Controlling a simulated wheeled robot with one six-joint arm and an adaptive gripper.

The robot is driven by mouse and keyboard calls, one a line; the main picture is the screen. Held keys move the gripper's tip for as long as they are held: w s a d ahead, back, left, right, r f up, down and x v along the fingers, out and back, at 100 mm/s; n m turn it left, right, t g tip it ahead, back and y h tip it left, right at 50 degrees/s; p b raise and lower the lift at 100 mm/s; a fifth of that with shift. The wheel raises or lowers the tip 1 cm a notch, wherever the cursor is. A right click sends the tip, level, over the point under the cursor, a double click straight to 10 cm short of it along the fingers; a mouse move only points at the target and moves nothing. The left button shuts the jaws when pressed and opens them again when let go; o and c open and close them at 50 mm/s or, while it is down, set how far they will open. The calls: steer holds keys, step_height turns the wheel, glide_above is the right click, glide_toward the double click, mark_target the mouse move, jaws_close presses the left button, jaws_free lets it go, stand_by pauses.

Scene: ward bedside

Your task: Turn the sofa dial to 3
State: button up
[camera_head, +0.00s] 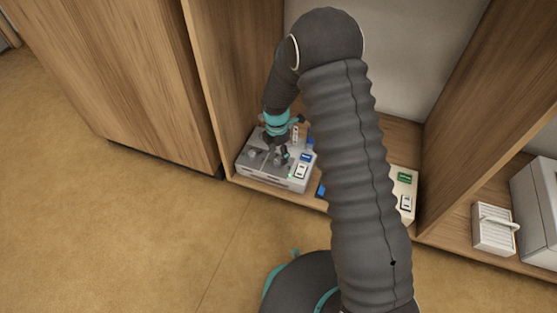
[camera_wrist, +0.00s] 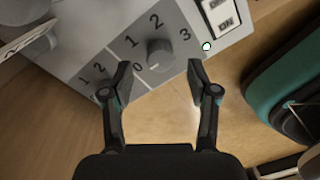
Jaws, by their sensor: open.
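A grey control box (camera_head: 270,178) stands on the low shelf of the wooden unit. In the wrist view, its top face (camera_wrist: 85,38) carries a round grey dial (camera_wrist: 160,53) with 0, 1, 2 and 3 printed around it. I cannot clearly tell which number the dial points to. A second dial (camera_wrist: 104,92) with 1 and 2 beside it is partly hidden behind the left finger. No readable label shows which dial is the sofa one. My gripper (camera_wrist: 160,83) is open, its fingertips just short of the numbered dial; it also shows above the box (camera_head: 279,147).
A white ON switch (camera_wrist: 226,18) and a small light (camera_wrist: 208,46) sit beside the 3. A cream panel with a green label (camera_head: 404,178) stands right, partly behind my arm. Wooden side walls (camera_head: 213,100) enclose the shelf closely. Floor in front (camera_head: 150,230) is clear.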

mark_target(278, 160)
steer(key=shift+f, duration=1.7)
jaws_close()
